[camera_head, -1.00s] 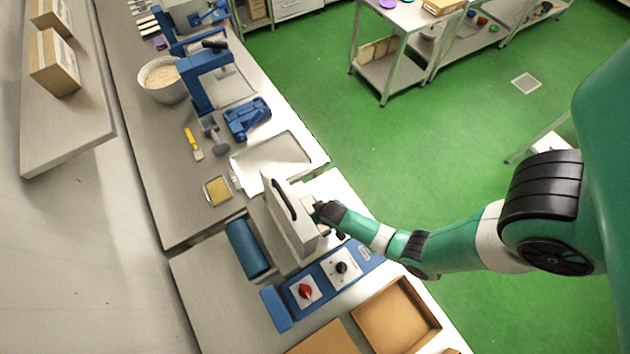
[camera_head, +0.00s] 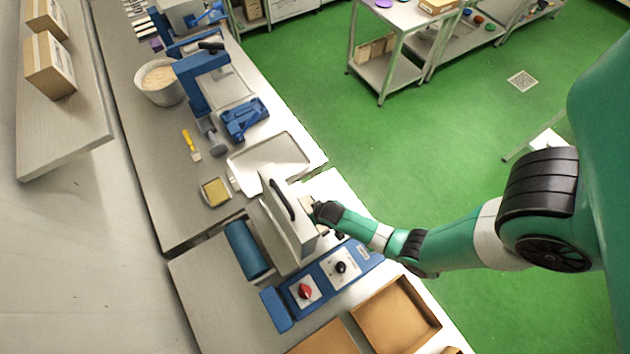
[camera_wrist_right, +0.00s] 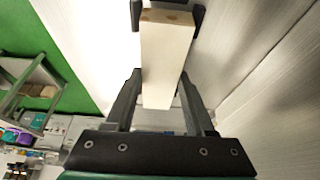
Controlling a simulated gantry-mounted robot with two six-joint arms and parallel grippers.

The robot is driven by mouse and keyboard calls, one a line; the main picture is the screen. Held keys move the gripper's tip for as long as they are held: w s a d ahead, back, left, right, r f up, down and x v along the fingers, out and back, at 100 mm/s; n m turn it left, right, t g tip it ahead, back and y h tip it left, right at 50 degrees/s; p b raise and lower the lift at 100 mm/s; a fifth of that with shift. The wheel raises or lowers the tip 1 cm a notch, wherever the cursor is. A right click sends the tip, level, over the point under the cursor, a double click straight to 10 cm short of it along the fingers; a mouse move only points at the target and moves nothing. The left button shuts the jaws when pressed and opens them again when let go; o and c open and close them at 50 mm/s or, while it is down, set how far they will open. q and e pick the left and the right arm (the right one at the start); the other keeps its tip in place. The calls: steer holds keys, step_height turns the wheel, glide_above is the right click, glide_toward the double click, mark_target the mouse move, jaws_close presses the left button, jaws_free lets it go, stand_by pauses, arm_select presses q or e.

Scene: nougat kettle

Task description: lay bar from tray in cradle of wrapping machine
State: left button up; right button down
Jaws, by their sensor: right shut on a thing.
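My right gripper (camera_head: 318,212) is at the right side of the wrapping machine (camera_head: 340,268), close beside its raised grey hood (camera_head: 287,217). In the right wrist view the gripper (camera_wrist_right: 167,16) is shut on a long cream bar (camera_wrist_right: 166,60) with brown flecks at its far end. The bar lies lengthwise between the fingers. In the head view the bar is mostly hidden by the gripper and too small to make out. The machine's cradle cannot be made out. My left gripper is not in view.
A blue roll (camera_head: 247,250) lies left of the hood. An open cardboard box (camera_head: 398,316) stands in front of the machine. A small dish of yellow stuff (camera_head: 215,191), a blue press (camera_head: 245,119) and a kettle (camera_head: 162,82) stand farther along the bench.

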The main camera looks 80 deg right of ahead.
steer(key=shift+f+b, duration=0.45)
steer(key=shift+f, duration=0.05)
stand_by(0.5)
jaws_free()
stand_by(0.6)
stand_by(0.8)
